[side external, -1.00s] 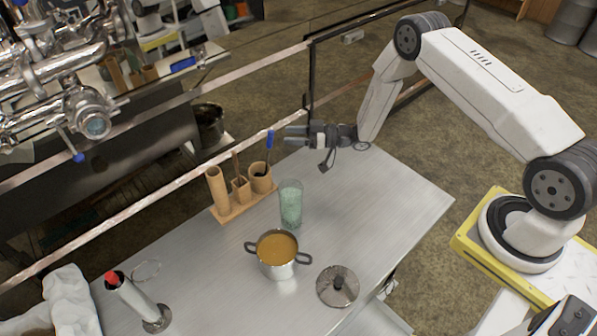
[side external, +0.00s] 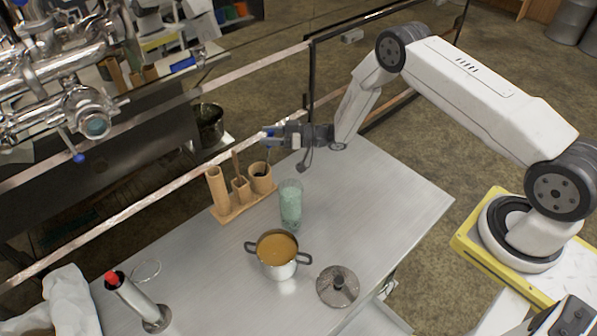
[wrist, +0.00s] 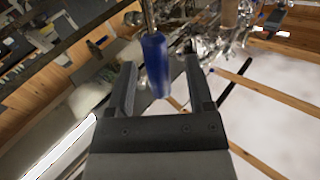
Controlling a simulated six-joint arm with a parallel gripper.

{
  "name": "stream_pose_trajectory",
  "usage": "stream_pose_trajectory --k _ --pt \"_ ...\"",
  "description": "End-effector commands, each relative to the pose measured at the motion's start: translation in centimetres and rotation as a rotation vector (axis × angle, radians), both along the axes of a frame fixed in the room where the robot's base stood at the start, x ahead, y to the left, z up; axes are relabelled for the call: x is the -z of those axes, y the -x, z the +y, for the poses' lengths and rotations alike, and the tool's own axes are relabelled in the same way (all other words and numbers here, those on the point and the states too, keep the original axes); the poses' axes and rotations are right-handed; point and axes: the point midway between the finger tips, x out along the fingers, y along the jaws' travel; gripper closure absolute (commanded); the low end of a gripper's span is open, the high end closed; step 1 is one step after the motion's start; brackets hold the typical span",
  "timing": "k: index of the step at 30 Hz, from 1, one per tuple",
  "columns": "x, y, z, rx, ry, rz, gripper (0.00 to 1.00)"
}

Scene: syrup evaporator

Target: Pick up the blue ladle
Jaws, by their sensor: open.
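The blue ladle's handle (side external: 268,131) stands upright above the right cup of the wooden holder (side external: 231,213). Its lower end is hidden inside that cup. My gripper (side external: 272,138) is level with the handle, fingers pointing left, open. In the wrist view, the blue handle (wrist: 155,66) lies between the two open fingers of my gripper (wrist: 160,75), with gaps on both sides. In the side view the fingers partly cover the handle.
A glass of greenish contents (side external: 290,204) stands right of the holder. A pot of orange-brown liquid (side external: 278,258) and a lid (side external: 338,286) are nearer the front. A red-topped cylinder (side external: 135,298) is at front left. A metal rail (side external: 150,210) runs behind the table.

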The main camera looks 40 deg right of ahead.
Motion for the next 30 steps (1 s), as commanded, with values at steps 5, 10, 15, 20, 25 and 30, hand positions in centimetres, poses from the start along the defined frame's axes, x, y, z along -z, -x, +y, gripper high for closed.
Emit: stream_pose_trajectory --k 5,10,15,20,25,30 --pt "0.01 0.01 -0.01 0.000 0.000 0.000 0.33" --pt "0.01 0.02 -0.02 0.000 0.000 0.000 0.33" --pt "0.01 0.03 -0.03 0.000 0.000 0.000 0.55" --pt "0.00 0.02 -0.04 0.000 0.000 0.000 1.00" --pt "-0.01 0.02 -0.04 0.000 0.000 0.000 1.00" --pt "-0.09 0.00 -0.04 0.000 -0.001 -0.001 1.00"
